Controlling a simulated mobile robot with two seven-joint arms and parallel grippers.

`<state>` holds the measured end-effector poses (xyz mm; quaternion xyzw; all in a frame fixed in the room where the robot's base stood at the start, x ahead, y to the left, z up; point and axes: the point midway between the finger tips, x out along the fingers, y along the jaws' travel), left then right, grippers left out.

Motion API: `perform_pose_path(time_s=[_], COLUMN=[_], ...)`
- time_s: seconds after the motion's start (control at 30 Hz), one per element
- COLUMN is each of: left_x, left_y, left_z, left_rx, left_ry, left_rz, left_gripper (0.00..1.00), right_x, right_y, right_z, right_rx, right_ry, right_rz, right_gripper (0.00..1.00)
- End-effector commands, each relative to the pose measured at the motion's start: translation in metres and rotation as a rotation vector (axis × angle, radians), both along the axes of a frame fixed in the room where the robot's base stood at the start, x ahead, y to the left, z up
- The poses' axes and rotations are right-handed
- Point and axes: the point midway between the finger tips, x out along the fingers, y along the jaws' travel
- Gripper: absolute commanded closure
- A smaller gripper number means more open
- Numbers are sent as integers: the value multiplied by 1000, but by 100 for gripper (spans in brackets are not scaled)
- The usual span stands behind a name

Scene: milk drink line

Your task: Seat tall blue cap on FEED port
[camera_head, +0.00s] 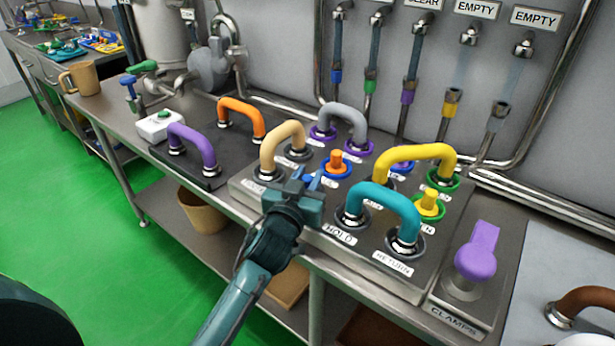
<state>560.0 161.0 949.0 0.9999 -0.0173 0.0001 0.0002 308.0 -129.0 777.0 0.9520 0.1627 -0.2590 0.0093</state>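My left gripper (308,182) is over the middle of the grey valve panel (350,262), between the beige hose loop and the teal one. A small blue piece (314,182) shows at its fingertips, largely covered by the fingers. It may be the tall blue cap, but I cannot tell whether it is gripped or sits on the panel. No other tall blue cap is clearly in view. I cannot make out a FEED label; the label by the beige loop is too small to read. My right gripper is not in view.
An orange cap (337,160) on a blue ring stands just right of the gripper. Beige (281,138), grey (346,115), yellow (417,154) and teal (388,197) loops rise around it. A yellow cap (430,200) and a purple clamp lever (477,255) are farther right.

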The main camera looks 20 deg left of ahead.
Motion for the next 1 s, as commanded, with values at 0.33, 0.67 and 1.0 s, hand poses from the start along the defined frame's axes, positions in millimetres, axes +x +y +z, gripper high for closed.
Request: perform_pose_path(time_s=[0.33,0.67,1.0], left_x=[0,-18,-92], left_y=[0,0,3], left_z=[0,-2,-3], left_rx=[-1,-2,-3], left_ry=[0,2,3], left_rz=[0,0,0], left_gripper=[53,53,53], right_x=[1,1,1], right_y=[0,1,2], right_z=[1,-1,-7], right_rx=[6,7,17], right_ry=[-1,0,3], right_rz=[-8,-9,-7], right_gripper=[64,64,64])
